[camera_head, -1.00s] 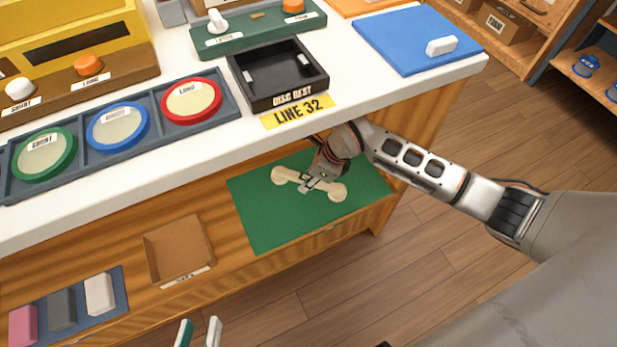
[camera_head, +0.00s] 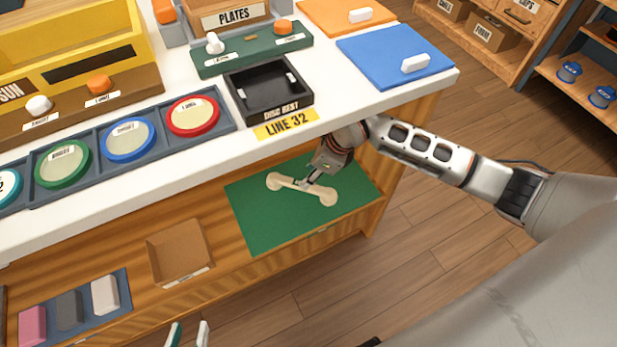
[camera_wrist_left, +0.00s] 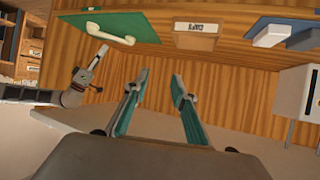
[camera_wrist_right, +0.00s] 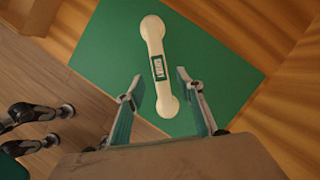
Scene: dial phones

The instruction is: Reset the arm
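A cream phone handset (camera_head: 287,184) lies on a green mat (camera_head: 258,228) on the lower shelf. My right gripper (camera_head: 309,184) is over the handset's middle in the head view. In the left wrist view the left gripper (camera_wrist_left: 158,80) is open and empty, facing the wooden shelf front.
A white counter (camera_head: 352,106) overhangs the shelf, carrying coloured dial discs, a black disc rest tray (camera_head: 262,106) and a blue board (camera_head: 385,68). A brown tray (camera_head: 180,262) and several blocks (camera_head: 68,310) sit left of the mat. Open floor lies right.

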